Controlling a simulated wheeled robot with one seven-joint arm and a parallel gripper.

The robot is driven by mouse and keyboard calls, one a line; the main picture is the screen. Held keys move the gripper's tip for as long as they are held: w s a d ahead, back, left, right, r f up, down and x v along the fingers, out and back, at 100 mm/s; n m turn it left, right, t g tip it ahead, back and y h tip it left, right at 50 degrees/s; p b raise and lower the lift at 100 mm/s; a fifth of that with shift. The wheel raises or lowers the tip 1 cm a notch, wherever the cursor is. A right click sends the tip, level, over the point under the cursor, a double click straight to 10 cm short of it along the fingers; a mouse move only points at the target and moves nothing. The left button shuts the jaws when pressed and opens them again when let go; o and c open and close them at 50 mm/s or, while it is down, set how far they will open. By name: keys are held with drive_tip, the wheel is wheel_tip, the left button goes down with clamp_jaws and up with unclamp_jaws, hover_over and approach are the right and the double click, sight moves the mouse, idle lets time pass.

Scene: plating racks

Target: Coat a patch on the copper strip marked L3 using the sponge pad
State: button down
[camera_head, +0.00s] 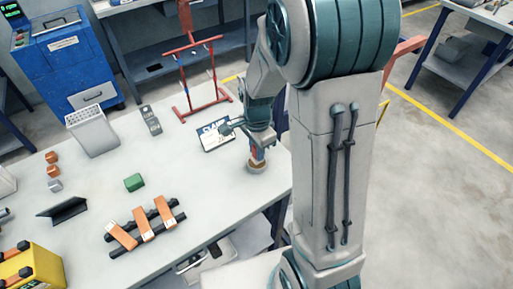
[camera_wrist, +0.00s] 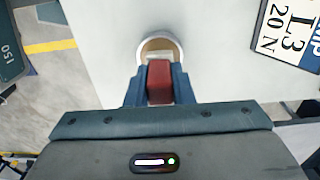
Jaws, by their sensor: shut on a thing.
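My gripper (camera_head: 257,148) is low over the table near its right edge. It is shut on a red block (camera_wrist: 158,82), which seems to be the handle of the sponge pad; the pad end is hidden. A round, tan-filled dish with a pale rim (camera_wrist: 160,44) is right at the block's far end; it also shows in the head view (camera_head: 257,168). I cannot tell whether the pad touches the dish. Three copper strips (camera_head: 144,225) with pale ends lie across two black rails (camera_head: 173,222) at the front of the table. Their marks are too small to read.
A card reading "L3 20N" (camera_wrist: 291,28) stands beside the dish; it also shows in the head view (camera_head: 215,136). A red stand (camera_head: 198,90) is behind. A green block (camera_head: 134,182), black angled piece (camera_head: 62,208) and yellow box (camera_head: 32,268) are left. Bare table lies between dish and strips.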

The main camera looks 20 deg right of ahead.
drive_tip(key=shift+f+b, duration=0.5)
drive_tip(key=shift+f, duration=0.05)
idle(1.7)
drive_tip(key=shift+r+p, duration=2.75)
drive_tip(key=shift+r, duration=0.85)
drive_tip(key=shift+f, duration=0.1)
